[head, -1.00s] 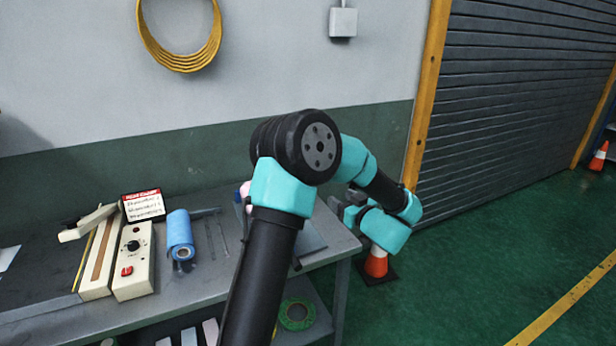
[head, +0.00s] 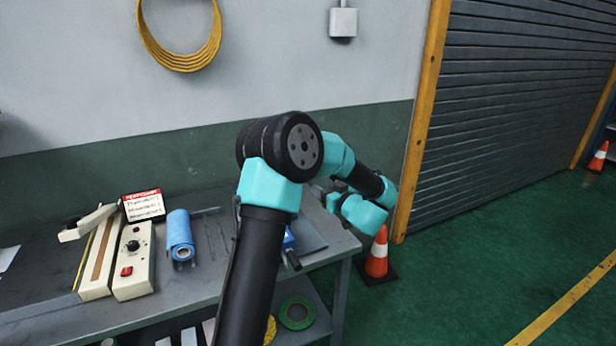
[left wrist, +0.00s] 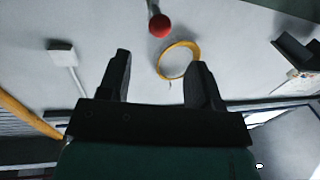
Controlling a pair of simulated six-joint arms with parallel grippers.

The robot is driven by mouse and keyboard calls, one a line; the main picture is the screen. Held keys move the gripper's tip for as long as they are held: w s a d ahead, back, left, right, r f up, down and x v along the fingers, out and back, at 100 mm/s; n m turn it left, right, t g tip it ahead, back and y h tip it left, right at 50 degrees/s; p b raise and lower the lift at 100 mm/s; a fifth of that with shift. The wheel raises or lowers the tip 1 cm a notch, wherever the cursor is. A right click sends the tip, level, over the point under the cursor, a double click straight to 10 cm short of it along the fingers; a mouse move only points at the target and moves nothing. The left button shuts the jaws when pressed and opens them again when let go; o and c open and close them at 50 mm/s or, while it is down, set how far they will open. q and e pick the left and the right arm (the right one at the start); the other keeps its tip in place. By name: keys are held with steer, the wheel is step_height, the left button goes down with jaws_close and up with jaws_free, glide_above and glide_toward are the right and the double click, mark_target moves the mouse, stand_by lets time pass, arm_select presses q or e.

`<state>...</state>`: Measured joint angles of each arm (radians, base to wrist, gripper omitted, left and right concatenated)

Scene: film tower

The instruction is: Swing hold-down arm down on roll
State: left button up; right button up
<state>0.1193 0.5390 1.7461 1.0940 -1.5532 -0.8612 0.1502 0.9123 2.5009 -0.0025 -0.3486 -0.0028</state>
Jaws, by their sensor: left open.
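My left gripper (left wrist: 160,72) is open and empty in the left wrist view. Past its fingertips, a red ball knob (left wrist: 160,26) on a grey rod (left wrist: 153,7) comes in from the top edge, apart from the fingers. I cannot tell for sure whether this is the hold-down arm. In the head view the left gripper (head: 318,193) shows only in part behind my own arm. A blue roll (head: 180,236) lies on the bench (head: 190,290) left of my arm. I cannot see any hold-down arm on it. My right gripper is out of view.
A cream control box (head: 133,260) with a red button and a cream sealer-like device (head: 98,260) stand left of the roll. A sign (head: 144,206) stands behind them. A blue-handled tool (head: 289,242) is partly hidden behind my arm. A cone (head: 378,253) stands on the floor right.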

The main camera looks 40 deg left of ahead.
arm_select(q)
steer(key=x, duration=1)
jaws_close()
stand_by(0.4)
